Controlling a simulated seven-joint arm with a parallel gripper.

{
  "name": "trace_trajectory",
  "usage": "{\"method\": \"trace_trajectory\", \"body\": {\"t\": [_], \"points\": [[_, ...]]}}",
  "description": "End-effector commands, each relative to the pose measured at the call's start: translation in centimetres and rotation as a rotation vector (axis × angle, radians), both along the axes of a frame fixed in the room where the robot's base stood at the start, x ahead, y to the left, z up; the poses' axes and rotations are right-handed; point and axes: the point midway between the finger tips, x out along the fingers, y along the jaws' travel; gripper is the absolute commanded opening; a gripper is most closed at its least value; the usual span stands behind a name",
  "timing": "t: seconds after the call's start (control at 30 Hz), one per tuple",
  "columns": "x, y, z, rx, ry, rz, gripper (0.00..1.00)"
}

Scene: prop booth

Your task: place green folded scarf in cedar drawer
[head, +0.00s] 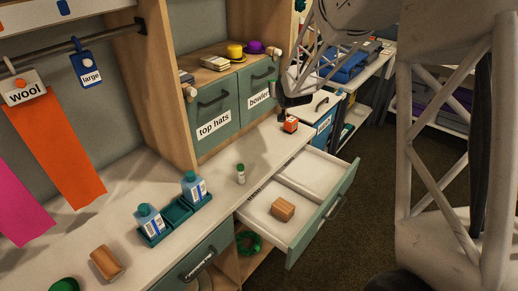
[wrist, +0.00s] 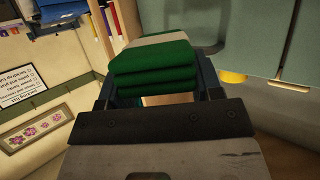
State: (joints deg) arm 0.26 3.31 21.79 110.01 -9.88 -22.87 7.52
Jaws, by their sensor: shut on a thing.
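The green folded scarf (wrist: 152,72), with a pale band across it, fills the space between the fingers of my gripper (wrist: 155,88) in the wrist view. My gripper (head: 293,96) is shut on it. In the head view it is above the far end of the counter, in front of the "bowlers" drawer; the scarf is mostly hidden there. An open drawer (head: 322,221) with a green front sticks out below and to the right of the counter. It has two pale compartments. A wooden block (head: 283,208) lies in the nearer one; the farther one looks empty.
A small orange box (head: 290,124) and a small capped bottle (head: 240,174) stand on the counter (head: 215,215). A green tray (head: 177,211) holds two blue bottles. Another wooden block (head: 107,262) lies at the front left. Closed "top hats" (head: 217,108) and "bowlers" drawers stand behind.

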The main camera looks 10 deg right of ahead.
Motion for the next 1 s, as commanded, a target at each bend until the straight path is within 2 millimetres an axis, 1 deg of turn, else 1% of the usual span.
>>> {"method": "trace_trajectory", "body": {"t": [0.27, 0.47, 0.57, 0.8, 0.9, 1.0], "points": [[-1.8, 1.8, -2.8, 0.000, 0.003, 0.130, 0.35], [-3.8, 3.7, -5.3, 0.001, 0.003, 0.261, 0.35], [-5.2, 4.9, -6.8, 0.002, 0.002, 0.341, 0.35], [-9.5, 7.9, -10.7, 0.003, 0.004, 0.552, 0.35], [-11.2, 8.9, -11.9, 0.003, 0.003, 0.624, 0.35], [-12.4, 9.6, -12.8, 0.003, 0.001, 0.676, 0.35]]}}
